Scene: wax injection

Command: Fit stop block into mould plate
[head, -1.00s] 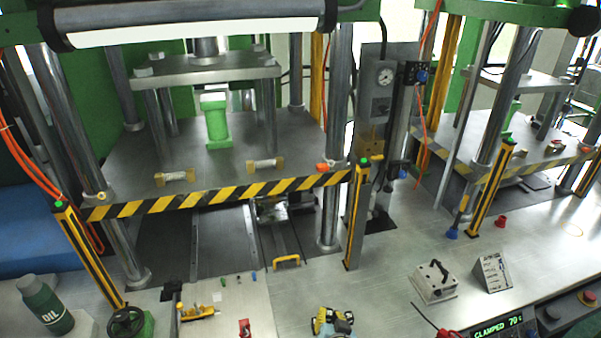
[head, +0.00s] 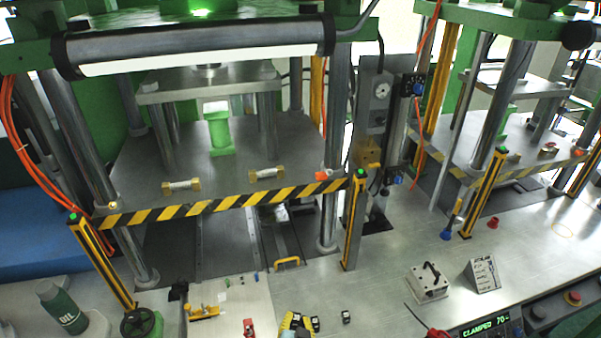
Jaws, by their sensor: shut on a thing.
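My gripper does not show in the head view. I cannot pick out the stop block or the mould plate with certainty. A pale flat plate (head: 240,308) lies at the bottom of the view, with small parts and a yellow tool (head: 203,311) on it. Right of it, a yellow and black object (head: 291,323) is cut by the lower edge. Small dark blocks, one of them (head: 346,316) standing apart, are beside it on the bench. They are too small to name surely.
A press with a steel bed (head: 225,168) stands behind a striped barrier bar (head: 225,201). An oil bottle (head: 62,305) and handwheel (head: 138,323) are at lower left. A handled box (head: 428,284) and small sign (head: 483,275) stand right. The centre-right bench is mostly clear.

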